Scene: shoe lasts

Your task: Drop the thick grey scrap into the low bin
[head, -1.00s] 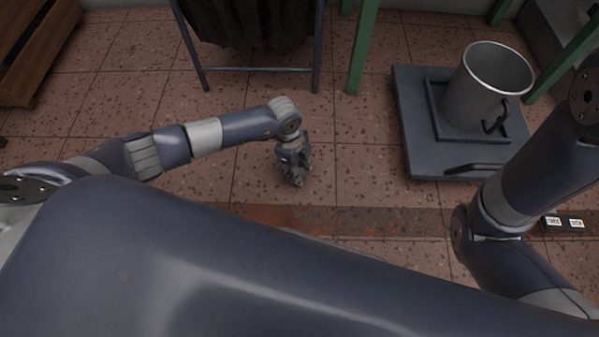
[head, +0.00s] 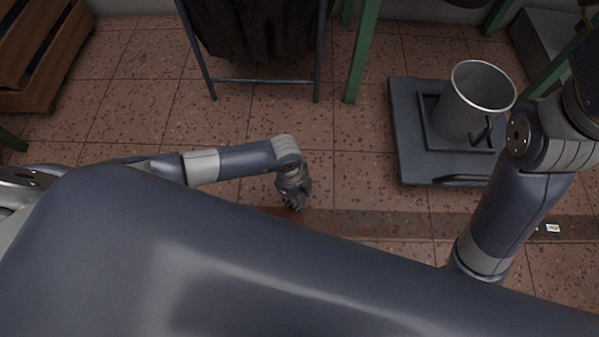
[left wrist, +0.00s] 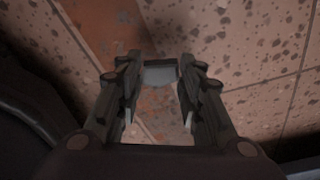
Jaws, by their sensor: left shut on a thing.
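My left gripper (head: 293,203) hangs over the tiled floor near the middle of the head view. In the left wrist view (left wrist: 160,88) its fingers are shut on a small grey piece, the thick grey scrap (left wrist: 160,74), held between the fingertips. The scrap is too small to make out in the head view. I cannot pick out the low bin with certainty in either view. My right arm is at the right of the head view; its gripper is not in view.
A metal bucket (head: 468,108) stands on a dark flat platform (head: 412,150) at the right. A dark bag on a metal frame (head: 262,82) stands at the back. A wooden crate (head: 40,60) is at the far left. Tiled floor between them is clear.

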